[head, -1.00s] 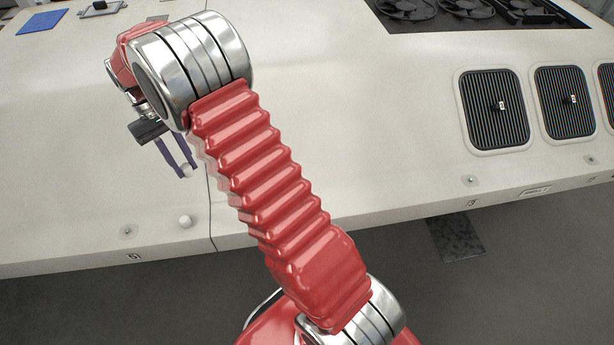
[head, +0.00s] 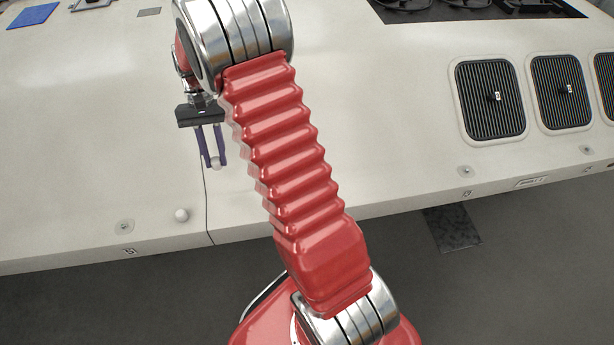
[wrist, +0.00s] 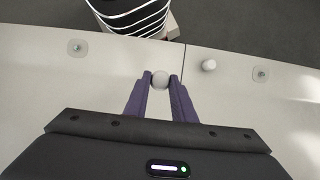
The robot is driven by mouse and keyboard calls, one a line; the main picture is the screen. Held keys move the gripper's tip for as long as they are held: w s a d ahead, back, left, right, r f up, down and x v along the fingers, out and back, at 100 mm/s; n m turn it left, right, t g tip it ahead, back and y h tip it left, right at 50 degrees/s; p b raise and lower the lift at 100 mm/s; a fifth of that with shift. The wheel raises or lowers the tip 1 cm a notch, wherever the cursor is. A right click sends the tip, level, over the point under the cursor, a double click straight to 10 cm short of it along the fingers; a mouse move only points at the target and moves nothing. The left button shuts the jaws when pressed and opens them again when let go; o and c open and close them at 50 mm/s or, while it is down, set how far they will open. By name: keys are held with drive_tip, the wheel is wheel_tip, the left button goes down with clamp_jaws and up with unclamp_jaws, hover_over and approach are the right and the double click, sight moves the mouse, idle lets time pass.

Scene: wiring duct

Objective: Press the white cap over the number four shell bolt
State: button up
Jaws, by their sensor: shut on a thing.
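My gripper (head: 213,164) is shut on a small round white cap (wrist: 160,79), held between the tips of its two purple fingers. It holds the cap over the pale shell, close to a dark seam. In the head view the held cap (head: 217,163) is just right of the seam. Recessed bolts show in the shell: one at the left (head: 125,226), others at the right (head: 466,171) (head: 586,149). The wrist view shows one bolt at its left (wrist: 77,47) and one at its right (wrist: 261,73). The edge numbers are too small to read.
A second white rounded knob or cap (head: 181,215) stands on the shell left of the seam; it also shows in the wrist view (wrist: 209,65). Dark ribbed vents (head: 490,100) are at the right. The shell's front edge drops to a dark floor (head: 120,305).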

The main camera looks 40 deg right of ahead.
drive_tip(key=s+d+f+m+t, duration=0.3)
drive_tip(key=s+d+m, duration=0.5)
drive_tip(key=s+m, duration=0.1)
drive_tip(key=s+d+f+m+t, duration=0.3)
drive_tip(key=s+d+m, duration=0.4)
drive_tip(key=s+m, duration=0.3)
drive_tip(key=shift+s+d+m+t, duration=0.15)
drive_tip(key=shift+d+m+t, duration=0.2)
drive_tip(key=shift+m+t, duration=0.45)
drive_tip(key=shift+f+m, duration=0.1)
drive_tip(key=shift+m, duration=0.2)
drive_tip(key=shift+f, duration=2.9)
drive_tip(key=shift+f, duration=0.95)
drive_tip(key=o, duration=1.1)
drive_tip(key=shift+s+r, duration=0.1)
